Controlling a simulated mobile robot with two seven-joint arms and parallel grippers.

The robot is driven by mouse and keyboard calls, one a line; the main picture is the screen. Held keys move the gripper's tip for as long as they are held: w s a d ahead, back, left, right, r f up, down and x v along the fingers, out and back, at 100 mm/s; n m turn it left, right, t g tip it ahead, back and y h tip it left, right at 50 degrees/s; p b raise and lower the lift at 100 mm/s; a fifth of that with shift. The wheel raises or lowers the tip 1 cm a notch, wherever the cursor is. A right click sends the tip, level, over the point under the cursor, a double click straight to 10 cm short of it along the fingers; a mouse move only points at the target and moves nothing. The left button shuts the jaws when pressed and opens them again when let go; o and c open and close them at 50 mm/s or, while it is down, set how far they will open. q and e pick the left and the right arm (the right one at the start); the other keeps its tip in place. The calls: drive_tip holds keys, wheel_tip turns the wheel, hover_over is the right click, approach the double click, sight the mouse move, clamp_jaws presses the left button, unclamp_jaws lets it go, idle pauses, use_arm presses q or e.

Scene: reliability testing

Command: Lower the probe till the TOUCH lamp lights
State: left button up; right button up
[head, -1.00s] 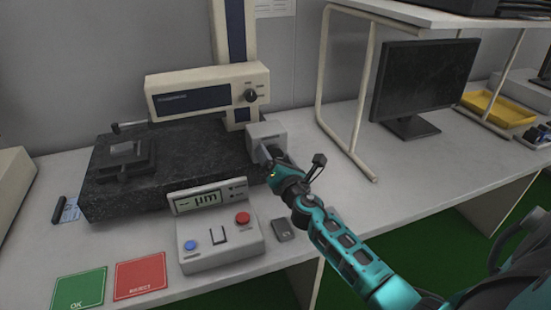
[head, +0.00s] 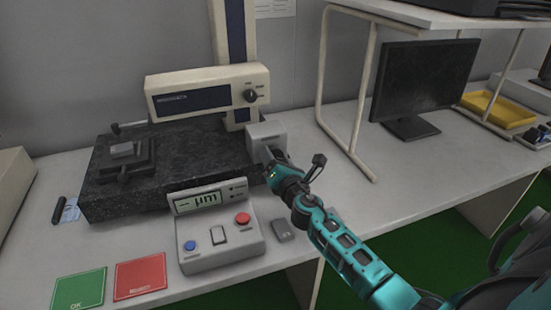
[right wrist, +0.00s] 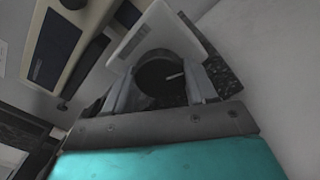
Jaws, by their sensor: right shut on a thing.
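The measuring instrument has a beige drive unit (head: 207,90) on an upright column (head: 236,32) behind a dark granite base (head: 180,160). The thin probe (head: 130,127) sticks out left from the drive unit, above and behind a small grey block (head: 121,149) on a dark fixture. A grey box (head: 266,134) sits at the base's right end. My right gripper (head: 272,163) is shut on its dark round knob (right wrist: 160,76), with a finger on each side in the right wrist view. The display (head: 197,201) reads a dash and µm; small lamps beside it look unlit. My left gripper is out of view.
A control box (head: 195,262) with blue and red buttons stands in front. Green (head: 80,290) and red (head: 140,277) mats lie left of it. A shelf leg frame (head: 345,100) and monitor (head: 418,85) stand to the right.

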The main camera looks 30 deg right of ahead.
drive_tip(key=m+b, duration=0.1)
drive_tip(key=m, duration=0.9)
drive_tip(key=shift+b, duration=0.3)
drive_tip(key=m, duration=0.5)
drive_tip(key=shift+m+p, duration=0.3)
drive_tip(key=shift+p, duration=0.1)
drive_tip(key=shift+f+m+p, duration=0.1)
drive_tip(key=shift+m+p, duration=0.4)
drive_tip(key=shift+m, duration=1.5)
drive_tip(key=o, duration=1)
drive_tip(key=shift+o, duration=0.3)
